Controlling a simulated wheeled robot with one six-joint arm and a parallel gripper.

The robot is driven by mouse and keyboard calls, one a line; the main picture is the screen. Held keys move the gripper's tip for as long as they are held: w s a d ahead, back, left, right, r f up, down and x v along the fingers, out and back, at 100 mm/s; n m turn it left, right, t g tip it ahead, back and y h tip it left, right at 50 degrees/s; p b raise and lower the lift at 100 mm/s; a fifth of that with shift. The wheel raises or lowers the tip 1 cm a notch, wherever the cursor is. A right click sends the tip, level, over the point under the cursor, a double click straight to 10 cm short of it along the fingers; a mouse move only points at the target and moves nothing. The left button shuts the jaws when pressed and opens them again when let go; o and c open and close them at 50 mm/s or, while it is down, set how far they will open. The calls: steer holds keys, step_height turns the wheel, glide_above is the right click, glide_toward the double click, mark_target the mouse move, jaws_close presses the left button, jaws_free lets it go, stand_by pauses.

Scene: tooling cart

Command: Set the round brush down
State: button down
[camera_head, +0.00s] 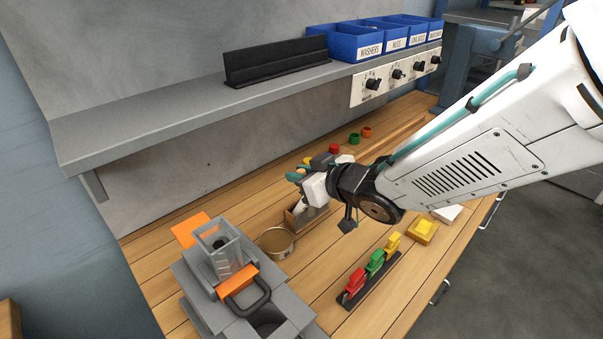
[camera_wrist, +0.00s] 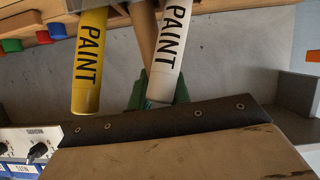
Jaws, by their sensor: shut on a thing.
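In the head view my gripper (camera_head: 302,181) is above the bench, over a small brown box (camera_head: 293,221) with upright things in it. In the wrist view, which is upside down, a tan handle (camera_wrist: 144,32) shows between a yellow PAINT marker (camera_wrist: 89,60) and a white PAINT marker (camera_wrist: 168,50). Teal finger parts show at the handle's lower end. I take it for the round brush, held in my shut gripper; its bristles are not clear in either view. A brown surface with a dark riveted edge fills the bottom of the wrist view.
A round tin (camera_head: 277,242) stands beside the box. A grey fixture (camera_head: 290,306) is at front left. A rack of red, green and yellow pieces (camera_head: 372,275) and a yellow block (camera_head: 422,229) are right. Blue bins (camera_head: 345,42) stand on the shelf (camera_head: 150,112) above.

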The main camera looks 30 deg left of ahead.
steer(key=shift+f, duration=0.1)
steer(key=c, duration=1.3)
jaws_free()
steer(key=v, duration=0.7)
steer(key=shift+w+d+r, duration=0.15)
steer(key=shift+d+r, duration=0.1)
steer(key=shift+d, duration=0.15)
